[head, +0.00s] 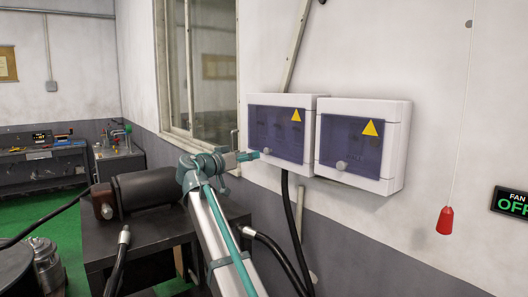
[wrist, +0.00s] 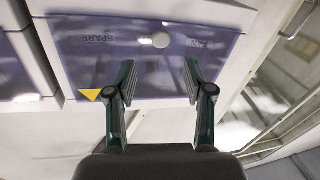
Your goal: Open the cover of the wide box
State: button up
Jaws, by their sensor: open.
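Two pale wall boxes hang side by side, each with a shut, bluish see-through cover, a round knob and a yellow warning triangle: the left box (head: 284,98) and the right box (head: 366,103). I cannot tell for sure which is the wide one. My gripper (head: 248,156) is at the left box's lower left, close to its knob (head: 267,151). In the wrist view, which is upside down, my open, empty gripper (wrist: 157,78) faces the left box's cover (wrist: 75,45). The knob (wrist: 160,40) appears between and beyond the fingertips; no contact shows.
A red pull handle (head: 445,221) hangs on a cord right of the boxes. A lit fan sign (head: 511,203) is at the far right. Black hoses (head: 287,215) run below the boxes. A window (head: 205,75) is left of them. A dark cabinet (head: 135,225) stands at lower left.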

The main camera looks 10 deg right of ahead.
aim_at(269, 131)
jog(key=p+x, duration=0.2)
jog(key=x, duration=0.6)
jog(key=shift+w+d, duration=0.2)
grip_shut()
